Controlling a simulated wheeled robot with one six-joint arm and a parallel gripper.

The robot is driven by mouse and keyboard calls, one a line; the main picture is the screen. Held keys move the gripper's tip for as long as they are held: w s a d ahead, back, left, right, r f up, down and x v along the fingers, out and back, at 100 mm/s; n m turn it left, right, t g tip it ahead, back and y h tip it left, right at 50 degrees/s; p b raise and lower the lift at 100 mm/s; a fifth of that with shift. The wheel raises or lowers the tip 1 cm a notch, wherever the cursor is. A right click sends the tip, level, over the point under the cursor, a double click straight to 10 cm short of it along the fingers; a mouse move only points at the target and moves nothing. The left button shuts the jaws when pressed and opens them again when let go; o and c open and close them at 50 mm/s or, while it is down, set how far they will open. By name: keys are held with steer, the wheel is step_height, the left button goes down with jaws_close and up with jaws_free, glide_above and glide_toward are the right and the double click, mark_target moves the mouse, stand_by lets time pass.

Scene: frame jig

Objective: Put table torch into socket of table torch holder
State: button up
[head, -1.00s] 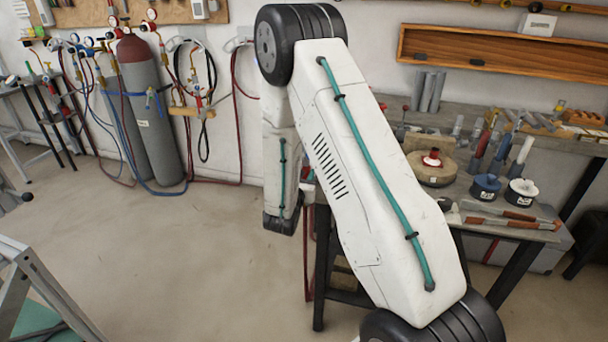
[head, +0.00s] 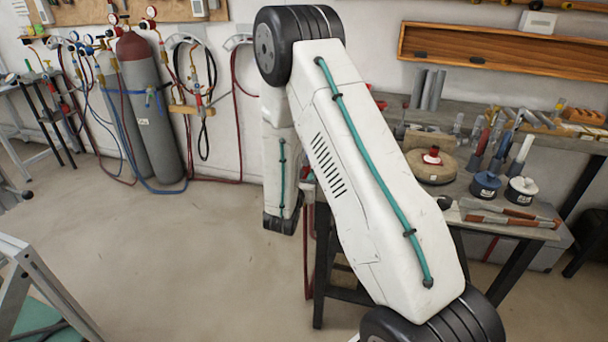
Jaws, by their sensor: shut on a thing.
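My arm fills the middle of the head view, and my gripper does not show. It is hidden behind the arm or out of the picture, so what it holds cannot be seen. Several slim torch-like tools (head: 481,148) stand upright at the right of the workbench (head: 440,208). I cannot tell which is the table torch or its holder, or whether either is among them. The arm covers the left part of the bench.
Two gas cylinders (head: 150,110) with gauges and hoses stand by the wall at left. Two small pots (head: 486,186) and red-handled tools (head: 512,221) lie on the bench. A metal frame (head: 40,285) is at lower left. Open floor (head: 190,260) lies between.

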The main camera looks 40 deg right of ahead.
steer(key=shift+f, duration=0.2)
steer(key=o, duration=1.1)
steer(key=shift+o, duration=0.2)
steer(key=v, duration=0.7)
steer(key=shift+s+a, duration=0.25)
steer(key=shift+a, duration=0.05)
